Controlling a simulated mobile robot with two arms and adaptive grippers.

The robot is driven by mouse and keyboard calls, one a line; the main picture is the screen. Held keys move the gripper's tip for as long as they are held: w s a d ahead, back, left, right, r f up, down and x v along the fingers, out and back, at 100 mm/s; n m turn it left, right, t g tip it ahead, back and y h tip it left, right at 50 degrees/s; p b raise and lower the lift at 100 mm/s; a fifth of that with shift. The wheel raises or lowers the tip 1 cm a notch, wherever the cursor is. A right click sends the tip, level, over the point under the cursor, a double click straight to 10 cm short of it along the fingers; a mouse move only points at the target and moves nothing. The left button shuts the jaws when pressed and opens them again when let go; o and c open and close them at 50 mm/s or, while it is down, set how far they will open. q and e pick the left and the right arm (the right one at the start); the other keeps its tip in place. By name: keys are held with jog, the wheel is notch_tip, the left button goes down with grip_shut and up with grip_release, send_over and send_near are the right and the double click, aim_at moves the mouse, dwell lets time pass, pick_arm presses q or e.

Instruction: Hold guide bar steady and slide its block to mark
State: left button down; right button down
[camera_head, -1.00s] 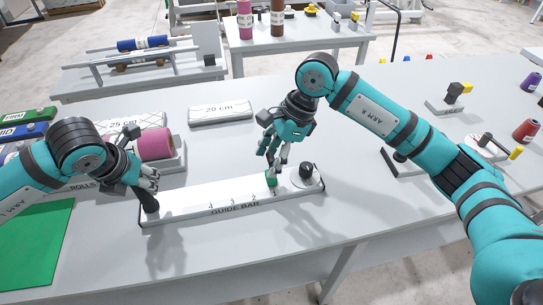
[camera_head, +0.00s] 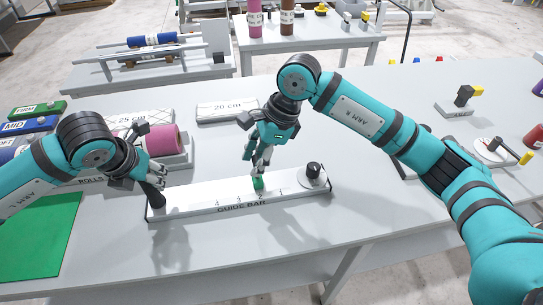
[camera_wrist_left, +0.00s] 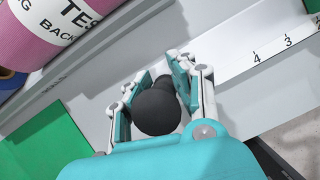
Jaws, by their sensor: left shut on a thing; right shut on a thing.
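The white guide bar (camera_head: 195,205) lies on the table with a numbered scale along its front edge. My left gripper (camera_head: 154,182) is shut on the black knob (camera_wrist_left: 157,108) at the bar's left end. The green block (camera_head: 258,183) sits on the bar, right of its middle, close to the scale marks. My right gripper (camera_head: 257,172) comes down from above and is shut on the block, hiding its top. In the left wrist view the marks 4 and 3 show on the bar (camera_wrist_left: 254,57); the block is out of that view.
A round dial with a black knob (camera_head: 313,170) stands at the bar's right end. A pink roll (camera_head: 163,140) lies behind the left end, and a 20 cm block (camera_head: 227,110) lies behind the bar. A green mat (camera_head: 38,235) is front left.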

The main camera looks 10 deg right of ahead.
pick_arm(q)
jog(key=shift+f, duration=0.15)
pick_arm(e)
jog(key=c, duration=0.9)
grip_release()
pick_arm(q)
jog(key=shift+a, duration=0.1)
pick_arm(e)
jog(key=v, duration=1.2)
jog(key=shift+s+r, duration=0.1)
jog(key=shift+s, duration=0.05)
pick_arm(q)
jog(key=c, duration=1.4)
grip_release()
jog(key=o, duration=0.4)
jog(key=shift+w, duration=0.2)
pick_arm(e)
jog(key=shift+a, duration=0.1)
pick_arm(q)
jog(key=shift+s, duration=0.1)
